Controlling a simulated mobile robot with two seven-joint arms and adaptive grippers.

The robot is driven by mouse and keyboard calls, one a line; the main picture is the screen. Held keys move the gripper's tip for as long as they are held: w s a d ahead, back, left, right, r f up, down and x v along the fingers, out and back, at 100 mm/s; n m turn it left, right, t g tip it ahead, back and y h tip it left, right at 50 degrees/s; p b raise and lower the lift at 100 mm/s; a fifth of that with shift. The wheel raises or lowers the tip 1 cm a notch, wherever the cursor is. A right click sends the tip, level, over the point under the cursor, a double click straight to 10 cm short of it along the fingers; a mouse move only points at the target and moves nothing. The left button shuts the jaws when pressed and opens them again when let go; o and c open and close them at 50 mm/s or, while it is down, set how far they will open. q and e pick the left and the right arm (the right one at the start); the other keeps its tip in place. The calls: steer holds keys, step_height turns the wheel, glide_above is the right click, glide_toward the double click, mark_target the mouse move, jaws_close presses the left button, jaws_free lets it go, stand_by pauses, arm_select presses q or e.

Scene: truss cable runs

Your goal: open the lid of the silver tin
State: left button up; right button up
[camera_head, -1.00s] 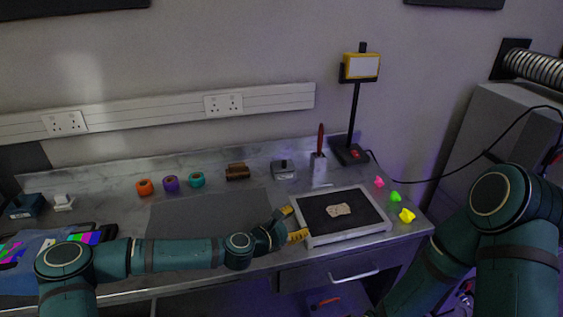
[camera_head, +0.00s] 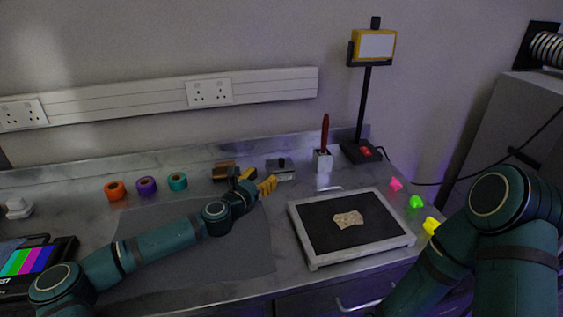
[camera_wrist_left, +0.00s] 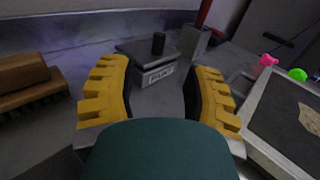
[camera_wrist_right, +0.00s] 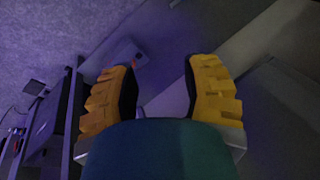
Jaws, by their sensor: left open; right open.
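The silver tin (camera_head: 281,174) stands at the back of the bench, a small box with a dark knob on its lid. In the left wrist view the tin (camera_wrist_left: 148,66) has a label on its front and the black knob (camera_wrist_left: 158,43) on top; the lid looks closed. My left gripper (camera_head: 258,181) is open, just in front of the tin. In its wrist view its yellow fingers (camera_wrist_left: 158,92) stand apart, with the tin beyond and between the tips, nothing held. My right gripper (camera_wrist_right: 163,85) is open and empty, low and away from the bench top; it is out of the head view.
A framed black tray (camera_head: 308,228) with a beige piece is front right. Tape rolls (camera_head: 147,186) sit left. The grey mat (camera_head: 230,250) is clear.

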mark_target(280, 161)
arm_select(q)
steer(key=b+x, duration=0.1)
steer(key=x, duration=1)
steer(key=shift+w+f, duration=0.1)
jaws_close()
